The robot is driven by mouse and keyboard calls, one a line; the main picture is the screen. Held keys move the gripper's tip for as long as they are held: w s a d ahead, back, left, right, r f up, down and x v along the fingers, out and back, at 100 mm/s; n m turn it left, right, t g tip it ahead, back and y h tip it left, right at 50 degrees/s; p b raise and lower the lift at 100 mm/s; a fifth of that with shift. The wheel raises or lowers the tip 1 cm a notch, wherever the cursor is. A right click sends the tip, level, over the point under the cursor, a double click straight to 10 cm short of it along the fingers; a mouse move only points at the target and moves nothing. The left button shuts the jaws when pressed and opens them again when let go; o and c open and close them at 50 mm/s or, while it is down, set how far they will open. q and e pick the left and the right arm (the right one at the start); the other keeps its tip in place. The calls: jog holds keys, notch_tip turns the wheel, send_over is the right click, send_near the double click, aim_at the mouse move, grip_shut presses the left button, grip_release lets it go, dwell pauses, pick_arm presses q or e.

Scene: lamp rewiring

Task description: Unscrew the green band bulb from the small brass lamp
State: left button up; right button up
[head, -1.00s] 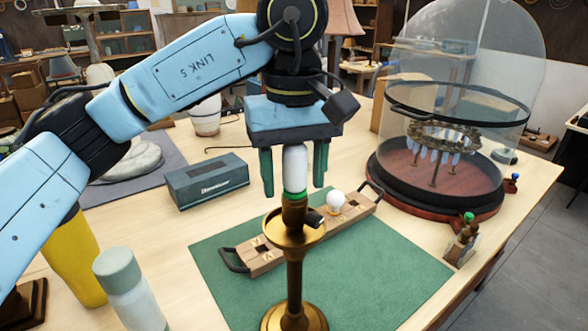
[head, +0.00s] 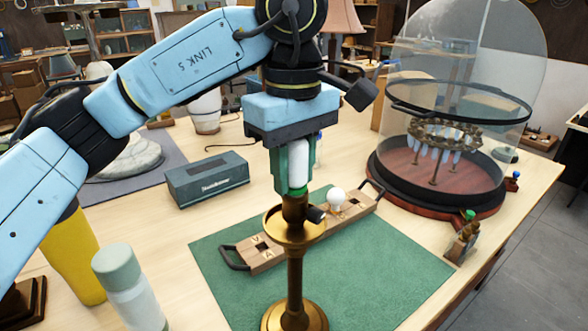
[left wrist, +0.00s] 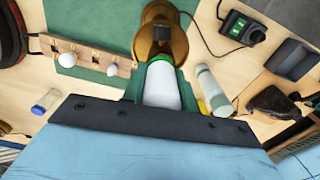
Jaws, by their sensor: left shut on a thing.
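The small brass lamp (head: 294,262) stands upright on a green mat (head: 215,270). The white bulb with a green band (head: 299,180) sits upright at the top of the lamp's socket. My left gripper (head: 291,172) points down over the lamp and is shut on the bulb, with a finger covering part of it in the head view. In the left wrist view the bulb (left wrist: 161,84) lies between the fingers, its green band next to the brass lamp (left wrist: 160,35). Whether the bulb is still threaded in the socket cannot be told. My right gripper is not in view.
A wooden tray (head: 268,262) with black handles lies behind the lamp, holding a round white bulb (head: 336,197). A glass dome on a dark red base (head: 440,205) stands right. A grey box (head: 206,179), yellow cup (head: 78,262) and pale bottle (head: 128,290) stand left.

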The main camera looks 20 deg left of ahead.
pick_arm(q)
jog(key=n, duration=0.3)
jog(key=n, duration=0.3)
jog(key=shift+s+b, duration=0.1)
jog(key=shift+b, duration=0.3)
jog(key=n, duration=0.5)
jog(key=shift+s, duration=0.1)
jog(key=shift+n+b, duration=0.3)
jog(key=n+b, duration=0.1)
jog(key=n, duration=0.4)
jog(key=shift+n, duration=0.4)
jog(key=shift+s+n, duration=0.1)
jog(key=shift+n, duration=0.9)
